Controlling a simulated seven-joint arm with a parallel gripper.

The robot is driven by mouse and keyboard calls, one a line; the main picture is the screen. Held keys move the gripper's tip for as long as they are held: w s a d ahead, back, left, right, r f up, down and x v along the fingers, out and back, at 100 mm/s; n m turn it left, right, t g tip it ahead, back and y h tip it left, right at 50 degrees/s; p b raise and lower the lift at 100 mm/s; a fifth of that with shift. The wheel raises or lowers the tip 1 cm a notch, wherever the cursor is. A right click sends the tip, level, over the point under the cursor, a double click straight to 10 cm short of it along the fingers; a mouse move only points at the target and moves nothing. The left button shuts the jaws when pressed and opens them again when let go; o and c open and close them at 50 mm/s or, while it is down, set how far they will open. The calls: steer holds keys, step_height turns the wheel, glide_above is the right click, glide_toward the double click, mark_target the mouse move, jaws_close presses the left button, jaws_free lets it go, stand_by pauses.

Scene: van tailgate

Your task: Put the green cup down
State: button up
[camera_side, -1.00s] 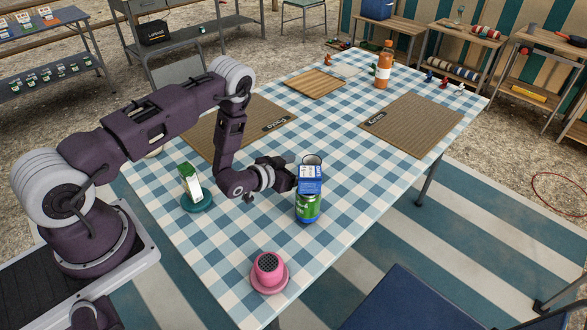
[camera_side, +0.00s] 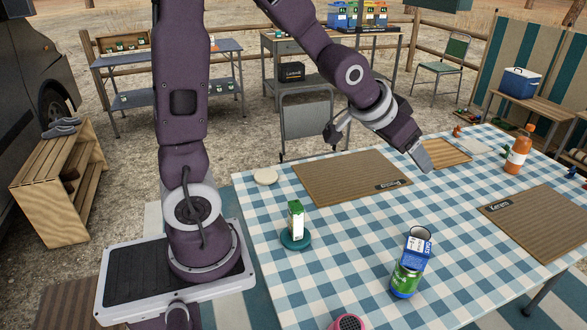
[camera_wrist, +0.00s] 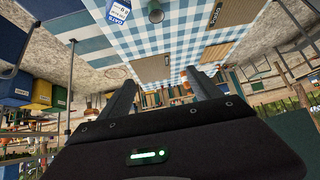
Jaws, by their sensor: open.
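A grey-green cup, the likeliest green cup, stands on the checked tablecloth. In the side view only its upper part and dark open rim (camera_side: 421,233) show behind a blue and white carton (camera_side: 415,254). In the wrist view the cup (camera_wrist: 155,12) is near the top edge, beside the carton (camera_wrist: 117,11), and seems upright. My gripper (camera_side: 423,157) is raised above the far part of the table, clear of the cup. In the wrist view its two fingers (camera_wrist: 162,92) are spread with nothing held between them.
A green can (camera_side: 405,281) stands close in front of the carton. A pink cup (camera_side: 347,323) is at the near edge. Brown mats (camera_side: 340,172) and an orange bottle (camera_side: 518,151) lie farther back.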

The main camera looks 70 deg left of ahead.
steer(key=s+d+r+g, duration=0.1)
steer(key=s+d+r, duration=0.1)
steer(key=s, duration=1)
steer(key=s+d+r+g+h, duration=0.1)
steer(key=s+d+r+g, duration=0.1)
steer(key=s, duration=1.1)
steer(key=shift+d+r+m, duration=0.15)
steer(key=shift+d+m, duration=0.25)
